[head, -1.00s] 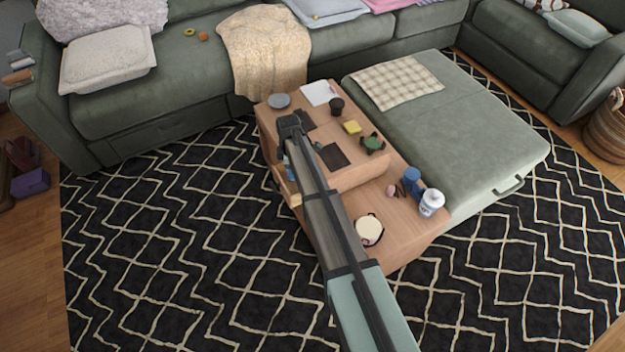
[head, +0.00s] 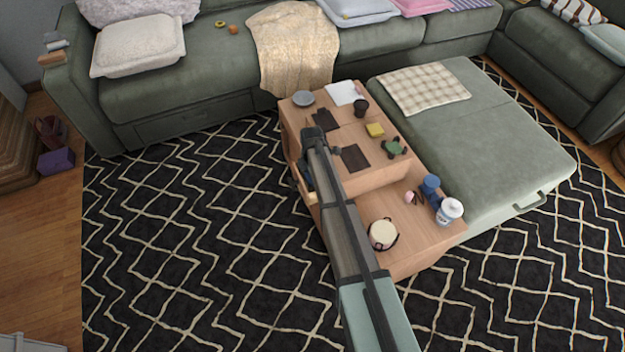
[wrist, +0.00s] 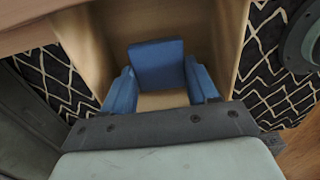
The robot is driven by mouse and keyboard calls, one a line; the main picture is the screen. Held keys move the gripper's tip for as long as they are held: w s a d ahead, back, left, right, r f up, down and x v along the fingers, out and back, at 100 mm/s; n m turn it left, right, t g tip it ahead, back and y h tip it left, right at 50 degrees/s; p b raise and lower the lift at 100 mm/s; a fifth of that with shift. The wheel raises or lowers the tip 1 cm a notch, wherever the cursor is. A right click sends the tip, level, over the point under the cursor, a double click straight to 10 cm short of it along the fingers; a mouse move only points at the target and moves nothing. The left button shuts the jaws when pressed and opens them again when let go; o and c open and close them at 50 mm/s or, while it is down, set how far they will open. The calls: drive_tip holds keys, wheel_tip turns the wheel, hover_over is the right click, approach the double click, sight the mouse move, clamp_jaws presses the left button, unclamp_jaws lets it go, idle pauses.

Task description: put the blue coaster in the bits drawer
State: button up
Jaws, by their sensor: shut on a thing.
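The blue coaster (wrist: 157,64) is a flat square piece between the two blue fingers of my gripper (wrist: 162,88) in the wrist view. My gripper is shut on it. Below them is the open bits drawer (wrist: 228,45), a pale wooden box with its floor showing between the fingers. I cannot tell how high the coaster is above that floor. In the head view the drawer (head: 312,198) juts from the left side of the wooden coffee table (head: 405,255), largely hidden by my arm. The coaster cannot be made out there.
The table top holds a grey dish (head: 303,98), a dark cup (head: 361,108), a yellow block (head: 375,130), a green turtle-like figure (head: 393,147) and a cream pot (head: 382,234). The green sofa (head: 190,80) stands behind. Patterned rug lies open at left.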

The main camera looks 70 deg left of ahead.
drive_tip(key=shift+f, duration=1.85)
drive_tip(key=shift+f, duration=0.3)
drive_tip(key=o, duration=1)
drive_tip(key=shift+o, duration=0.2)
drive_tip(key=shift+r, duration=0.1)
wheel_tip(320, 180, up, 12)
drive_tip(key=shift+r, duration=0.25)
drive_tip(key=shift+w, duration=0.1)
